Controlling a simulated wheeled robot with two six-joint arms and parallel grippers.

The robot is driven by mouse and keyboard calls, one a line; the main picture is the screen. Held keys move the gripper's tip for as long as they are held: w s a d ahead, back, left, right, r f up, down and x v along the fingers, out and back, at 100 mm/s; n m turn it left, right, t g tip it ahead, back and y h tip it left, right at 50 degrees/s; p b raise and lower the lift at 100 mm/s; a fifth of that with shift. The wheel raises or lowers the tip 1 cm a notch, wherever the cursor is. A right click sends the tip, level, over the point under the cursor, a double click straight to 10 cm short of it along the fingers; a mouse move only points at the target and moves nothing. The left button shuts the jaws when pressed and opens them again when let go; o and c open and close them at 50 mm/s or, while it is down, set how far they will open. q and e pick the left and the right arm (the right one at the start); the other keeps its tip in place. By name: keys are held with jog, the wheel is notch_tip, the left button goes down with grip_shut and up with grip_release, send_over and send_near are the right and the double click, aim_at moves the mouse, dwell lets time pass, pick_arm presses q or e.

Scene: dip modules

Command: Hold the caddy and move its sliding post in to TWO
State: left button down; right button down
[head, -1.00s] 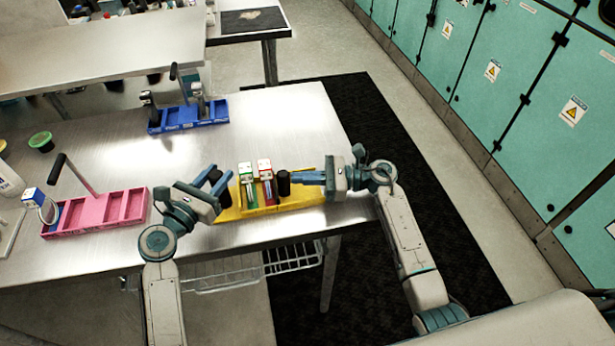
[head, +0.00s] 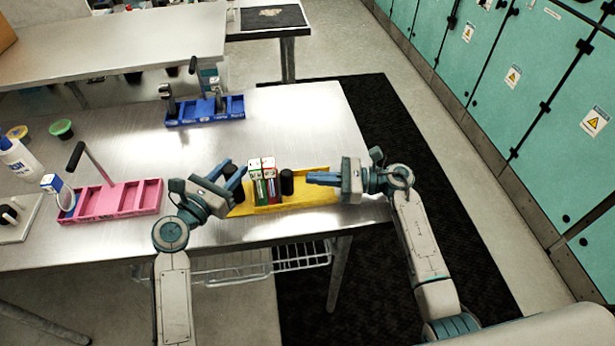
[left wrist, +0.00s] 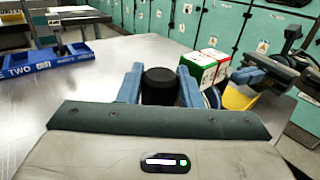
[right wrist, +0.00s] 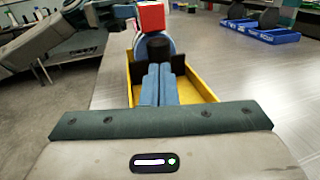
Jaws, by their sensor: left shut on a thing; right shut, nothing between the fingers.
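The yellow caddy (head: 312,198) lies at the table's front edge. A red-sided and a green-sided box (head: 262,178) stand in it side by side, touching or nearly so. A black post (head: 287,183) stands close to the right of the red box. My left gripper (head: 232,175) is shut on another black post at the caddy's left end, clear in the left wrist view (left wrist: 159,88). My right gripper (head: 311,178) is shut and empty over the caddy's right part, its tips a small gap right of the post. The caddy's lettering is not readable.
A pink caddy (head: 140,198) with a tilted handle stands to the left. A blue caddy (head: 210,112) is further back; "TWO" shows on it in the left wrist view (left wrist: 25,66). A white bottle (head: 20,162) is at far left.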

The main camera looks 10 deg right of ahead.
jog(key=v, duration=1.1)
jog(key=shift+d, duration=0.1)
pick_arm(q)
jog(key=c, duration=0.9)
grip_release()
jog(key=shift+c, duration=0.2)
notch_tip(320, 180, up, 8)
jog(key=p, duration=0.8)
jog(key=shift+f+p, duration=0.2)
jog(key=shift+p, duration=0.1)
pick_arm(e)
notch_tip(320, 180, up, 9)
jog(key=shift+f, duration=0.25)
pick_arm(q)
jog(key=shift+f, duration=0.1)
